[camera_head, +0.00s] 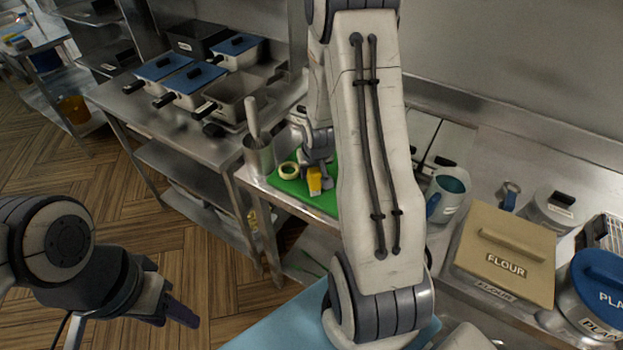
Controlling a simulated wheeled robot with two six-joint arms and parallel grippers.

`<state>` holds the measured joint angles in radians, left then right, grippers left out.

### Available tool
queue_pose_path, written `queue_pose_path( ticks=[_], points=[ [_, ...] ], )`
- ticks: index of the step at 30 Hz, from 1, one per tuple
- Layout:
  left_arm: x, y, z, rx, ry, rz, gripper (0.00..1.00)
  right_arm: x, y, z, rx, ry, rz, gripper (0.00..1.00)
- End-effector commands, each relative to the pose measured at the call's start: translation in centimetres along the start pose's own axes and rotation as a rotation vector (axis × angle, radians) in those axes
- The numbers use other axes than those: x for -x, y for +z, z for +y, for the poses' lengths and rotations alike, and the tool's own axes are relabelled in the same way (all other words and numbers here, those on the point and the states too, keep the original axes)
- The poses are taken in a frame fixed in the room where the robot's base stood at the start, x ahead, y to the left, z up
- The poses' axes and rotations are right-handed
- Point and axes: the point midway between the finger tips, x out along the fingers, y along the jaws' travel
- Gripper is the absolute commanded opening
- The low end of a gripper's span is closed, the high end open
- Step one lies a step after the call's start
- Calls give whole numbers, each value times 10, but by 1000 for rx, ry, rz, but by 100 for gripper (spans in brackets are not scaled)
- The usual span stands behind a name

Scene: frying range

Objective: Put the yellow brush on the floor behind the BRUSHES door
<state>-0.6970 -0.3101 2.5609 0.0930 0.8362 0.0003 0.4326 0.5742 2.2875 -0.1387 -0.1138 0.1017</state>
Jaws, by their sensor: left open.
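A small yellow thing, probably the yellow brush (314,180), is at the green mat (289,188) on the steel counter, with a pale part at its lower end. My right gripper (316,165) points down directly over it and touches or nearly touches it. Its fingers are too small and covered to tell whether they hold it. My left gripper (176,311) is open and empty over the wooden floor at lower left, far from the brush. No door marked BRUSHES can be made out in this view.
A tape roll (289,170) and a steel pot (259,157) with a utensil stand beside the brush. Blue-lidded fryers (190,80) stand on the back left table. A FLOUR box (505,252) stands right. The floor (150,215) at left is clear.

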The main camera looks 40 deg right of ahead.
Motion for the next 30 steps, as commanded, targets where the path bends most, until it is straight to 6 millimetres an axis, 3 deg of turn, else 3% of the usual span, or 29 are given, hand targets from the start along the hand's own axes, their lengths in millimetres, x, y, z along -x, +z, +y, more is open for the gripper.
queue_pose_path(
  ticks=[3,15,16,18,30],
  points=[
    [2,0,0,0,0,1,50,-10,5,0,-1,0,-2,0],
    [-3,0,0,0,0,1,50,-15,6,0,0,1,1,0],
    [-1,0,0,0,0,1,50,-14,6,0,0,1,1,49],
    [-1,0,0,0,0,1,50,-14,6,0,0,1,0,67],
    [3,-1,0,0,0,1,50,-7,4,0,0,1,1,67]
  ],
)
